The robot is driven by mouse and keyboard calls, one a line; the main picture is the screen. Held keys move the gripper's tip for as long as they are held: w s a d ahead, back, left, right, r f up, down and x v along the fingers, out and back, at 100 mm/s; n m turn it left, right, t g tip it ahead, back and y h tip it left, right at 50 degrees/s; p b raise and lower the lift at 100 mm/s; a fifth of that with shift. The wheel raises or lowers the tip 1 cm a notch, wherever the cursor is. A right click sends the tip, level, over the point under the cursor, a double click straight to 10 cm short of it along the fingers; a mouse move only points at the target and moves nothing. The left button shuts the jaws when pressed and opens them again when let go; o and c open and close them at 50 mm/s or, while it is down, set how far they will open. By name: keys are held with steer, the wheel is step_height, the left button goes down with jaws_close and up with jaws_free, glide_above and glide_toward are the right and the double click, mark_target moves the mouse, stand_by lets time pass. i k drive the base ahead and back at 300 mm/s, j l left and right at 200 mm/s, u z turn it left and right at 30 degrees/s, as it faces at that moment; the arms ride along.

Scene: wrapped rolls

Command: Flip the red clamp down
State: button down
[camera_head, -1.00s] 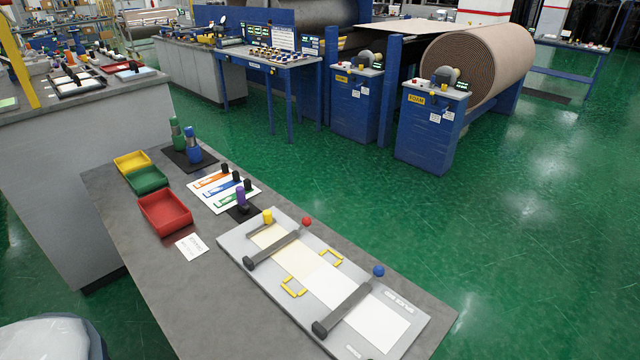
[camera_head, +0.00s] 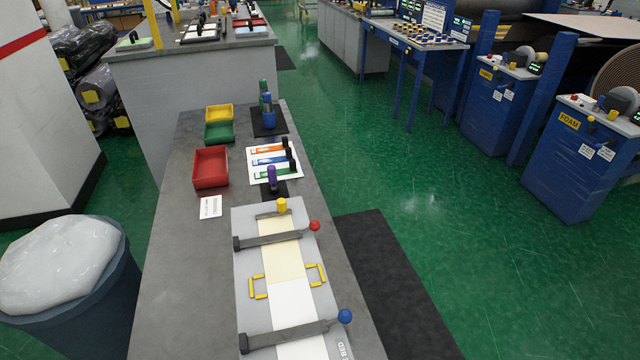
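The red clamp (camera_head: 270,239) is a grey bar with a red ball knob (camera_head: 314,225) at its right end and a dark block at its left end. It spans the upper part of a light grey board (camera_head: 250,220) on the workbench, over a cream sheet (camera_head: 284,262). I cannot tell whether the bar presses on the sheet or sits slightly above it. A similar bar with a blue knob (camera_head: 345,316) crosses the board's lower part. A yellow knob (camera_head: 282,204) stands at the board's top. My gripper is not in view.
The grey workbench (camera_head: 180,280) also holds red (camera_head: 211,167), green and yellow trays, a purple-topped item (camera_head: 272,177) and a card with coloured strips. A bin with a plastic liner (camera_head: 62,262) stands at the left. Green floor is open to the right, past a dark mat (camera_head: 390,280).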

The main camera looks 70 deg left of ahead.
mark_target(314, 225)
steer(key=i+u, duration=0.3)
steer(key=i, duration=0.15)
steer(key=i+l+u, duration=0.25)
steer(key=i, duration=0.15)
steer(key=i+j+u, duration=0.15)
steer(key=u, duration=0.25)
steer(key=i+u, duration=0.4)
steer(key=i+j+u, duration=0.1)
steer(key=u, duration=0.3)
steer(key=i+l+u, duration=0.15)
steer(key=i+u, duration=0.25)
steer(key=i+j+u, duration=0.1)
steer(key=u, duration=0.35)
steer(key=i+u, duration=0.2)
steer(key=u, duration=0.25)
steer(key=i+u, duration=0.15)
steer(key=u, duration=0.3)
steer(key=i+l+u, duration=0.1)
steer(key=u, duration=0.35)
steer(key=i+l+u, duration=0.15)
steer(key=u, duration=0.3)
steer(key=i+u, duration=0.2)
steer(key=u, duration=0.3)
steer(key=i+l+u, duration=0.15)
steer(key=u, duration=0.35)
steer(key=i+l+u, duration=0.15)
steer(key=u, duration=0.3)
